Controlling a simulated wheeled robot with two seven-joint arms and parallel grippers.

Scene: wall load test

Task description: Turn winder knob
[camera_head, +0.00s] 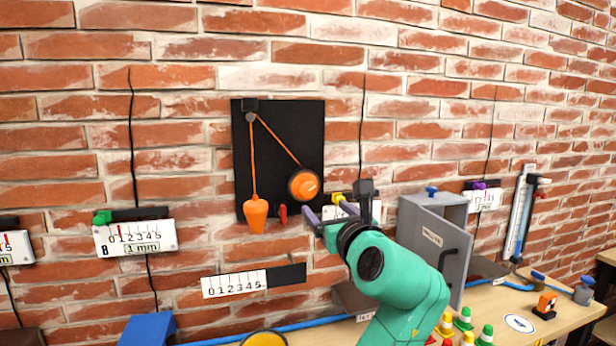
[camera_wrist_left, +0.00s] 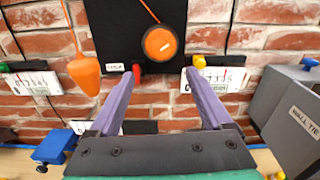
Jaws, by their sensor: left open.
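The orange winder knob (camera_head: 304,184) sits on a black wall panel (camera_head: 270,150). An orange cord runs from it over a small grey pulley (camera_head: 250,117) down to a hanging orange plumb weight (camera_head: 256,214). My left gripper (camera_head: 326,211) is below and to the right of the knob in the head view, open and empty. In the left wrist view the knob (camera_wrist_left: 160,43) is above and between the two purple fingertips (camera_wrist_left: 158,74), apart from them. A red piece (camera_head: 283,214) is at the panel's lower edge. My right gripper is not in view.
A grey cabinet (camera_head: 432,236) with its door ajar stands right of my left arm. Ruler plates (camera_head: 136,238) hang on the brick wall, one (camera_head: 235,284) below the panel. Small cones (camera_head: 465,318) and blue pipes are on the table (camera_head: 490,302).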

